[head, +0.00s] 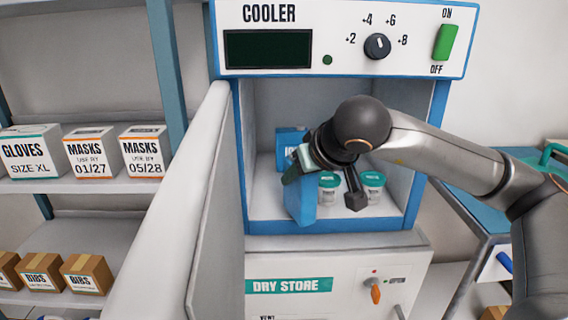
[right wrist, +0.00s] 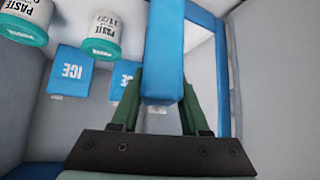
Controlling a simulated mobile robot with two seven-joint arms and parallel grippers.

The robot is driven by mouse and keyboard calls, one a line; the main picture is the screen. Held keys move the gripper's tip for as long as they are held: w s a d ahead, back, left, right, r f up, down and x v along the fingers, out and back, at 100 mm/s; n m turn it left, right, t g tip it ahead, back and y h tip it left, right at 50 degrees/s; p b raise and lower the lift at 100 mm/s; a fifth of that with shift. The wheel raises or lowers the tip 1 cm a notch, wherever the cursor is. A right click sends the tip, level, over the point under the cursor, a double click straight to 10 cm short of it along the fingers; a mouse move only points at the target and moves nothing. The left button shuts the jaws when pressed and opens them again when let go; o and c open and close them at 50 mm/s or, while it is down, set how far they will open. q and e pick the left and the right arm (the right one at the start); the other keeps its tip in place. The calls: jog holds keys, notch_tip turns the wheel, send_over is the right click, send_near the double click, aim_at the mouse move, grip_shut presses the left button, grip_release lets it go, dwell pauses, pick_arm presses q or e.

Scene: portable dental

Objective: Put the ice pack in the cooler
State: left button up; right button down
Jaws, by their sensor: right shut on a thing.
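The cooler (head: 340,73) stands open, its white door (head: 170,210) swung out to the left. My right gripper (head: 298,170) is at the cooler's opening, shut on a blue ice pack (head: 301,203). The held pack hangs tilted near the front edge of the cooler floor; whether it touches the floor I cannot tell. In the right wrist view the held pack (right wrist: 165,50) sits between the green fingers (right wrist: 160,112). Another ice pack (head: 288,137) is inside at the back left; two labelled ICE (right wrist: 72,72) show in the wrist view. My left gripper is not in view.
Two paste tubs with teal lids (head: 372,182) stand in the cooler, right of the held pack, partly behind my arm. Below is the dry store (head: 290,286). Shelves with glove and mask boxes (head: 92,153) stand left, beyond the door. A blue-edged table (head: 470,210) is at right.

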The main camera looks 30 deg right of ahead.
jog(key=w, duration=0.5)
jog(key=shift+w+d, duration=0.25)
jog(key=shift+d, duration=0.15)
jog(key=w, duration=0.1)
jog(key=w+f+b, duration=0.1)
jog(key=w, duration=0.1)
jog(key=shift+w+d+f, duration=0.1)
jog(key=shift+d+f, duration=0.05)
jog(key=shift+d, duration=0.1)
